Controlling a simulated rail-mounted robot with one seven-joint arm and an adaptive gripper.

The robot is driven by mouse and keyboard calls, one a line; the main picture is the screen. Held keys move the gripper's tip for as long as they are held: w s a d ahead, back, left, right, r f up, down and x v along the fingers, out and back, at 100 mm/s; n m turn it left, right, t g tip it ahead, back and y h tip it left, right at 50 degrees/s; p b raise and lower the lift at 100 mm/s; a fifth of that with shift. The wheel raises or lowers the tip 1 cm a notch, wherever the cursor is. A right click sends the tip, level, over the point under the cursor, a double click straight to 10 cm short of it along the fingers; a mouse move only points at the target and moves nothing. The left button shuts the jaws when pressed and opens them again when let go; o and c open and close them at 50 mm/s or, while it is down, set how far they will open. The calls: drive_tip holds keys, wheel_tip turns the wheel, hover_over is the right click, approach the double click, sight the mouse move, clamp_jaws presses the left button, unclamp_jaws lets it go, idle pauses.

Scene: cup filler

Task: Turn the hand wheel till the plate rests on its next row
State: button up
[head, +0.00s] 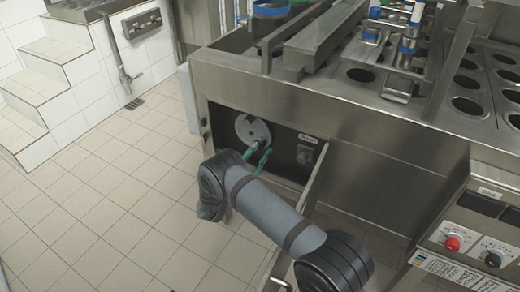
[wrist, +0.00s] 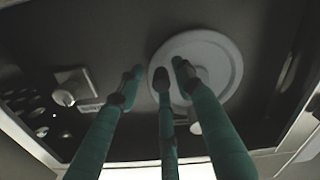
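The hand wheel (head: 246,126) is a pale round disc on the dark recessed front panel of the steel machine. It also shows in the wrist view (wrist: 220,62), behind my fingertips. Contact cannot be told. The plate (head: 345,95) with round holes is on top of the machine; its row alignment is unclear.
A switch box (head: 305,150) sits on the panel right of the wheel. An open metal door (head: 312,190) stands right of my arm. A control panel (head: 470,245) with a red knob is at the lower right. The tiled floor (head: 110,200) on the left is clear.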

drive_tip(key=v, duration=1.2)
idle(1.1)
